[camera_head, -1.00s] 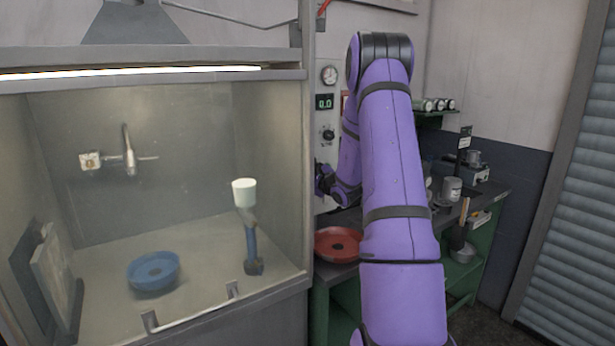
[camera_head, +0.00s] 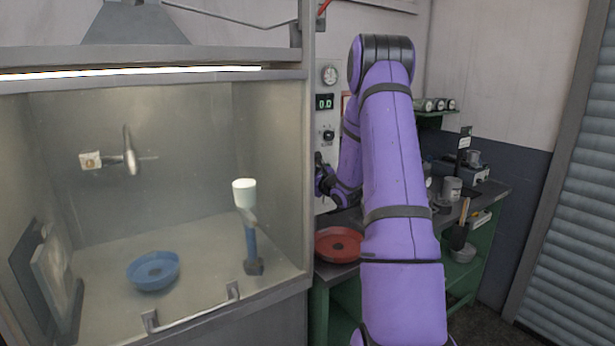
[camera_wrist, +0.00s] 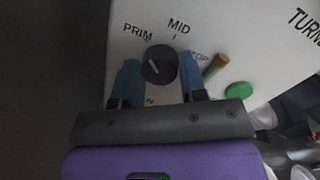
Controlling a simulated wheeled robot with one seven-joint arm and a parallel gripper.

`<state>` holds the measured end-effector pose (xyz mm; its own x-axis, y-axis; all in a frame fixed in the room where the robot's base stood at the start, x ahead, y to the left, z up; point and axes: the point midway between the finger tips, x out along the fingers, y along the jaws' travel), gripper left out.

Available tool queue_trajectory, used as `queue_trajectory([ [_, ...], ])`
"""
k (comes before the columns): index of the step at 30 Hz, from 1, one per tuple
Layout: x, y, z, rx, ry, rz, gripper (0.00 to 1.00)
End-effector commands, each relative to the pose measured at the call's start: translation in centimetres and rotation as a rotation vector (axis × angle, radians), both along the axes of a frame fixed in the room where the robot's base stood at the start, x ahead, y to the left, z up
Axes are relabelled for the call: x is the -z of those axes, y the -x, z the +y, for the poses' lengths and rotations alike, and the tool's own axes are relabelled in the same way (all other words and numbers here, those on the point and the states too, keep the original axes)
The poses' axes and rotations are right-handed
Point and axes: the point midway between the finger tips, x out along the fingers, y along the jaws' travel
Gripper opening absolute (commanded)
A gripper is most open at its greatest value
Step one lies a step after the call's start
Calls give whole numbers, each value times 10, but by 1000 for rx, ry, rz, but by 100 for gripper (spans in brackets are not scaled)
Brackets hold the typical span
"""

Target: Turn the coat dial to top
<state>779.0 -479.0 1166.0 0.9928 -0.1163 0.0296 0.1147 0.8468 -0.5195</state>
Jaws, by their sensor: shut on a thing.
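The coat dial (camera_wrist: 160,63) is a round black knob with a white pointer line on a pale panel, in the wrist view. The labels PRIM, MID and TOP run around it, with TOP to its right and partly covered. The pointer line slants toward the PRIM side. My gripper (camera_wrist: 157,78) has one blue finger on each side of the dial and is shut on it. In the head view my gripper (camera_head: 322,178) is at the panel's lower part, and the dial there is hidden behind it.
A brass-coloured lever (camera_wrist: 214,67) and a green button (camera_wrist: 238,91) sit close to the right finger. Above my gripper are another black knob (camera_head: 328,135) and a green display (camera_head: 324,102). A red pan (camera_head: 338,245) lies below on the bench. The glass-fronted booth stands left.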

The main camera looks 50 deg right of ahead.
Motion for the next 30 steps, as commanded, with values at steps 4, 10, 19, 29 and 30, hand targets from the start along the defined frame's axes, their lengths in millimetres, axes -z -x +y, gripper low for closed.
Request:
queue_trajectory([
  [4,2,1,0,2,-135,-30,15],
  [10,2,1,0,1,-321,-74,15],
  [19,3,1,0,2,-598,-140,15],
  [29,4,1,0,2,-905,-214,15],
  [30,4,1,0,3,-941,-223,15],
])
